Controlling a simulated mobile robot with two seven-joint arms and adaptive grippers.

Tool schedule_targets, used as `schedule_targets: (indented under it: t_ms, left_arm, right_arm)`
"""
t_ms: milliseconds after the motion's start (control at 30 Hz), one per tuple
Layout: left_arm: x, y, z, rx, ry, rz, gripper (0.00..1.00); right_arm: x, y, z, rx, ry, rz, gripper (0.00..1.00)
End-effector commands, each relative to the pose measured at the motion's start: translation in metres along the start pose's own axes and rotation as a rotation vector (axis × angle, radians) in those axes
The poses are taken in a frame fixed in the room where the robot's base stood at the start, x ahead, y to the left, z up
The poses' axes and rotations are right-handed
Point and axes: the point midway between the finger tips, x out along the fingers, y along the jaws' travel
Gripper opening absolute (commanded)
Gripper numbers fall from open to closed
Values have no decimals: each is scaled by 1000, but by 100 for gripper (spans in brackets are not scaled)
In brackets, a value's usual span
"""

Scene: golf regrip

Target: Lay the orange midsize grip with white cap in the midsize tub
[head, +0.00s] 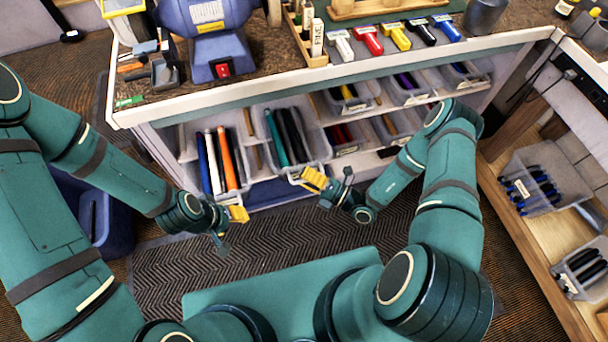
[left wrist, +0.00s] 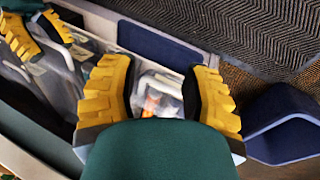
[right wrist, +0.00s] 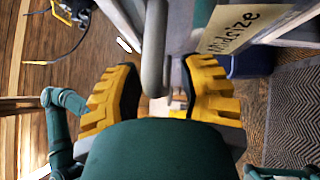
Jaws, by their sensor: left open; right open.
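An orange grip (head: 226,158) lies among blue, white and dark grips in the left clear tub (head: 243,190) on the lower shelf. My left gripper (head: 238,213) is open just in front of that tub; a blurred orange and white patch shows between its fingers in the left wrist view. The tub to its right (head: 268,118) holds teal and black grips. My right gripper (head: 314,180) is open at that tub's front edge. In the right wrist view a label reading "Midsize" (right wrist: 235,28) is close by, and a grey rounded edge runs between the open fingers.
More tubs of grips (head: 352,105) fill the shelf to the right, under the workbench (head: 150,112). A wooden side shelf (head: 520,240) holds tubs of dark grips. A blue bin (head: 112,215) stands at left. A patterned mat (head: 160,262) covers the clear floor.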

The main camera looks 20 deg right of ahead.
Motion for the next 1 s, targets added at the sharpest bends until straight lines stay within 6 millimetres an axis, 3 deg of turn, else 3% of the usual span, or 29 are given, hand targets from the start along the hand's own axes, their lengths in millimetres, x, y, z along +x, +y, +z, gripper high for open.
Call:
schedule_targets:
  t_ms: [400,500,533,1000]
  left_arm:
    - [0,0,0,0,0,0,47]
    - [0,0,0,0,0,0,47]
    - [0,0,0,0,0,0,47]
    - [-1,0,0,0,0,0,47]
  right_arm:
    - [6,0,0,0,-1,0,39]
    - [6,0,0,0,-1,0,4]
    - [6,0,0,0,-1,0,0]
    - [-3,2,-8,3,-2,-2,0]
